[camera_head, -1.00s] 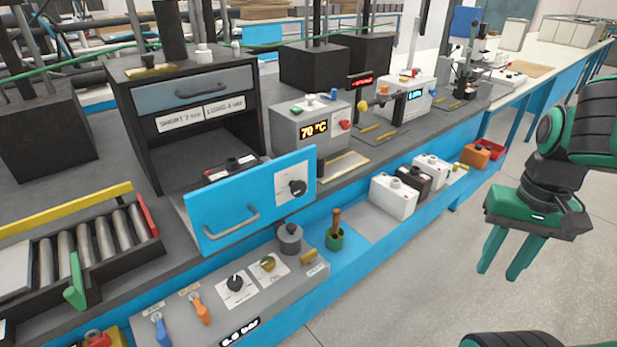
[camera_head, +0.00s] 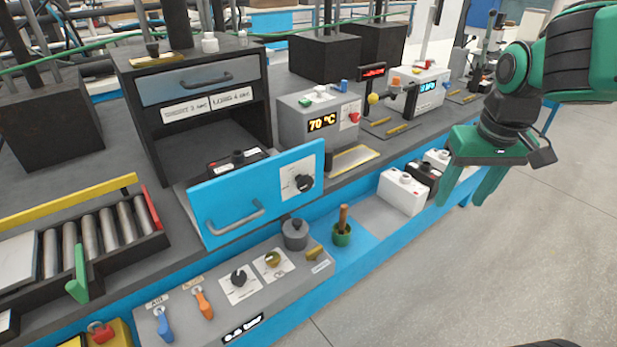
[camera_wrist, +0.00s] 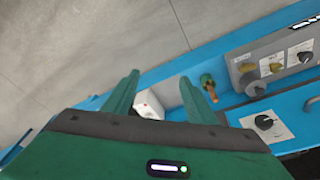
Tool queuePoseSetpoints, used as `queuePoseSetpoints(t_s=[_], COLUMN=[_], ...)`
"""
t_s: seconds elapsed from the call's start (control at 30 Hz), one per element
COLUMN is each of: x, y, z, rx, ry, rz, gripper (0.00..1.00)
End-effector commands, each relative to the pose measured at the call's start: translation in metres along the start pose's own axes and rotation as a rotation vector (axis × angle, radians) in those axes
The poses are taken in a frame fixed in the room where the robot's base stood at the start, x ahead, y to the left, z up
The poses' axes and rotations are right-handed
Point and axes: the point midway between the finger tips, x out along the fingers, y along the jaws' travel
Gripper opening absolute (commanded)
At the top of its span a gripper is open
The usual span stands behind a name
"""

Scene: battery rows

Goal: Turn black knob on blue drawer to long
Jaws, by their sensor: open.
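The blue drawer (camera_head: 235,208) is pulled out of the black cabinet, with a grey handle at its front. The black knob (camera_head: 304,182) sits on a white plate at the drawer's right end. In the wrist view the knob (camera_wrist: 264,122) shows at the lower right on its white plate; the plate's small markings cannot be read. My gripper (camera_head: 462,198) is open and empty, to the right of the drawer and apart from it. Its two green fingers (camera_wrist: 167,88) show in the wrist view with nothing held between them.
A lower grey panel (camera_head: 210,328) carries blue and orange levers and more knobs, below the drawer. A green cup with a wooden handle (camera_head: 342,234) and white and black boxes (camera_head: 401,194) stand on the blue shelf. The grey temperature unit (camera_head: 295,125) stands behind the drawer.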

Motion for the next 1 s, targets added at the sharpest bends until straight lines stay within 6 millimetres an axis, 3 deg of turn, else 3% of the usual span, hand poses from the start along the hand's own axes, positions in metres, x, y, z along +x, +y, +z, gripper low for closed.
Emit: queuePoseSetpoints(t_s=[0.03,0.1,0.2,0.3,0.4,0.63,1.0], x=[-0.004,-0.011,-0.021,-0.029,-0.035,-0.022,0.039], y=[-0.041,-0.097,-0.172,-0.228,-0.260,-0.277,-0.290], z=[-0.029,-0.057,-0.081,-0.088,-0.090,-0.092,-0.101], rx=[-0.119,-0.260,-0.426,-0.538,-0.601,-0.625,-0.621], ry=[0.034,0.084,0.143,0.182,0.204,0.210,0.208], rz=[-0.021,-0.058,-0.114,-0.160,-0.190,-0.203,-0.201], gripper=[0.52,0.52,0.52,0.52,0.52,0.52,0.52])
